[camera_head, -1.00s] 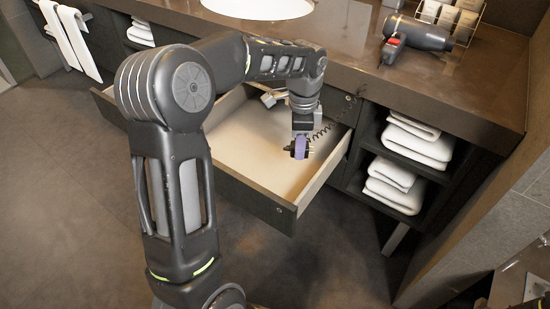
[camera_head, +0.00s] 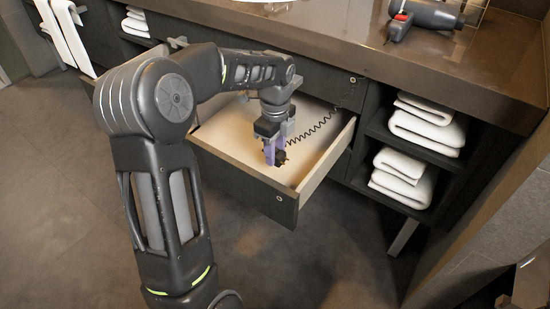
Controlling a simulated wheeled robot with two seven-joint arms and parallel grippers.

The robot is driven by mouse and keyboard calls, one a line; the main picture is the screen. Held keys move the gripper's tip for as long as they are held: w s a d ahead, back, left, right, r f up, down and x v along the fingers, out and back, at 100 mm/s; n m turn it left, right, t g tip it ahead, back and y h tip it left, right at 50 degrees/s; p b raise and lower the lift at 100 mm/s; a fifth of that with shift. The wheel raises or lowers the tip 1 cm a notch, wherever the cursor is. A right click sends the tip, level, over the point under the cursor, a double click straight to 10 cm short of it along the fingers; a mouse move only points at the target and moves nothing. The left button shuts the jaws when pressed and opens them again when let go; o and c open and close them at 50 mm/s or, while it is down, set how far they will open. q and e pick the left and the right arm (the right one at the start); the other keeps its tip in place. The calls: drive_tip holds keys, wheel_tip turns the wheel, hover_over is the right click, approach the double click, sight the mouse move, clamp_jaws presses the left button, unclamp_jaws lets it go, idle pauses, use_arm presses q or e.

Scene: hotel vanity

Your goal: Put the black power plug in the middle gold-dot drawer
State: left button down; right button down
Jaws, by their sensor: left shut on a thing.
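The middle drawer (camera_head: 240,178) is pulled out below the vanity counter, with a pale inside and a dark front. My left gripper (camera_head: 275,152), with purple fingers, reaches over the open drawer and is shut on the black power plug (camera_head: 281,158). The plug is small and partly hidden by the fingers. It is at or just above the drawer floor; I cannot tell whether it touches. A coiled black cord (camera_head: 314,130) runs from the plug to the upper right, toward the cabinet. My right gripper is not in view.
A grey hair dryer (camera_head: 428,14) lies on the brown counter (camera_head: 350,45). Folded white towels (camera_head: 425,125) fill shelves right of the drawer. More white towels hang at the far left. The dark floor in front is clear.

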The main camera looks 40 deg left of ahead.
sight(275, 179)
use_arm(q)
drive_tip(key=shift+f, duration=1.05)
drive_tip(key=shift+f+b, duration=0.9)
drive_tip(key=shift+f, duration=1.6)
drive_tip(key=shift+f, duration=0.2)
drive_tip(key=c, duration=1)
unclamp_jaws()
drive_tip(key=shift+r, duration=0.2)
